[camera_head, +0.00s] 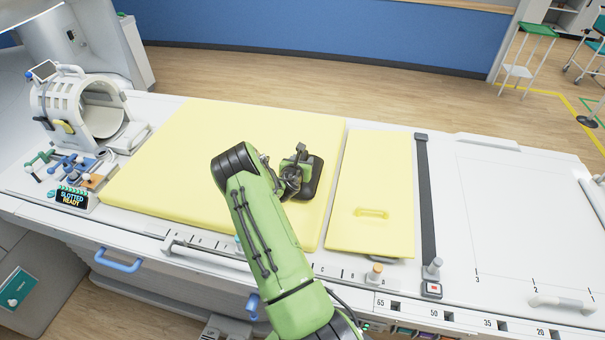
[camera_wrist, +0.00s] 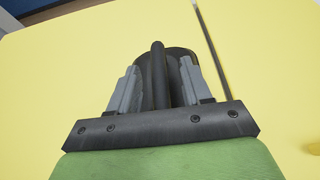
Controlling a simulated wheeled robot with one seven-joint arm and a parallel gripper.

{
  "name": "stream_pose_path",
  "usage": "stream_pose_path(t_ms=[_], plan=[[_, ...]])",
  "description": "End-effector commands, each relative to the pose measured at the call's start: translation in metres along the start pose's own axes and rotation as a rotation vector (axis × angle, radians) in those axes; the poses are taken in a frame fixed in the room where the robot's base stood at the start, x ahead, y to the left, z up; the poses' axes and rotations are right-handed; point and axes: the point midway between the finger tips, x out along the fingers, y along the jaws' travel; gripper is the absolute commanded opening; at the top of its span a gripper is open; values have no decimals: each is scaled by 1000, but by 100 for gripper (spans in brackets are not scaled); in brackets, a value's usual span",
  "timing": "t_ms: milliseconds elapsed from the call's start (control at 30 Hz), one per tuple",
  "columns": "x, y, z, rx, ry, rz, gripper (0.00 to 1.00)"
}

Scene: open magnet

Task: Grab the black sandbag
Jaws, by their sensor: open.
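The black sandbag (camera_head: 313,180) lies on the large yellow pad near its right edge. In the head view my gripper (camera_head: 300,178) is over it, and my green arm covers part of the scene in front. In the wrist view the sandbag (camera_wrist: 176,56) shows between and beyond the two grey fingers of my gripper (camera_wrist: 160,85). A dark upright bar, which looks like the sandbag's handle (camera_wrist: 158,70), stands between the fingers. The fingers are apart, with gaps to the bar. Whether they touch the bag's top cannot be told.
The large yellow pad (camera_head: 180,160) is clear to the left. A smaller yellow pad with a handle (camera_head: 372,212) lies right of a narrow gap. A dark strap (camera_head: 425,200) crosses the white table further right. A white coil (camera_head: 85,105) and small tools stand far left.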

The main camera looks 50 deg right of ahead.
Motion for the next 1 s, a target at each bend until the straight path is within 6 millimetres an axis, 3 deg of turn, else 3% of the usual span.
stream_pose_path(t_ms=[200, 500, 1000], plan=[[1, 1, -1, 0, 1, 1, 46], [0, 1, -1, 0, 1, 1, 0], [0, 1, -1, 0, 0, 0, 0]])
